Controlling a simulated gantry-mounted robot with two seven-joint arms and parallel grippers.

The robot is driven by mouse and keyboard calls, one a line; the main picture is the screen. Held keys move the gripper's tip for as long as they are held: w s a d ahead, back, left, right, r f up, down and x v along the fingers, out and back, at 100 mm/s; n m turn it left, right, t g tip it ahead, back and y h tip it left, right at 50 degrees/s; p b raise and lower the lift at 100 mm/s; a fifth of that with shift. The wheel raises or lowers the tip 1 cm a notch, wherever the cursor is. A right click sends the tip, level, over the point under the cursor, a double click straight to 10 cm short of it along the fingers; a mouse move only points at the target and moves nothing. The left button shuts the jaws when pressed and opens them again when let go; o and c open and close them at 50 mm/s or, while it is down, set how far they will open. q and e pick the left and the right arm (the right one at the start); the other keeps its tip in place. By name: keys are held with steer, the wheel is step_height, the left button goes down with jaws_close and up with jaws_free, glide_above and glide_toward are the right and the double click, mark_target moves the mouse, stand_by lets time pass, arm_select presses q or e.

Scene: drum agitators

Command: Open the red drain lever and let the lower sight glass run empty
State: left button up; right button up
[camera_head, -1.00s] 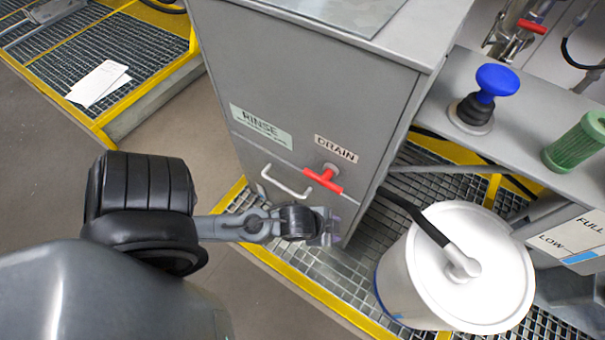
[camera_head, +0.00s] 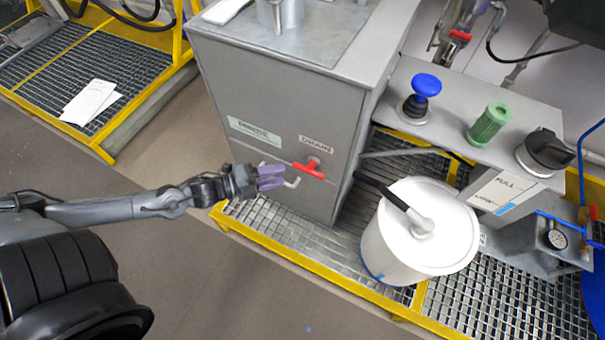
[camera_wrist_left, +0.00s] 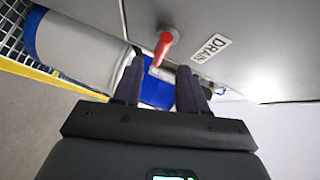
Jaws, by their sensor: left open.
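The red drain lever (camera_head: 308,170) is on the front of the grey cabinet (camera_head: 290,110), beneath the DRAIN label (camera_head: 316,142). Its red bar lies roughly crosswise. My right gripper is not in view. I cannot make out the lower sight glass.
A white lidded bucket (camera_head: 415,245) with a black hose stands on the grating right of the cabinet. A shelf (camera_head: 450,110) holds a blue-knobbed plunger (camera_head: 426,85) and a green cylinder (camera_head: 489,124). A FULL/LOW plate (camera_head: 507,187) hangs at its front. The floor in front is clear.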

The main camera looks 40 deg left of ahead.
mark_target(309, 170)
arm_select(q)
steer(key=shift+m+h, duration=0.5)
steer(key=shift+m, duration=0.2)
steer(key=shift+d+b+x, duration=0.15)
steer(key=shift+b+x, duration=1.35)
steer(key=shift+x, duration=1)
steer(key=shift+d+b+x, duration=0.2)
steer(key=shift+b+x, duration=1.25)
steer(key=shift+x, duration=1)
steer(key=shift+s, duration=0.15)
jaws_close()
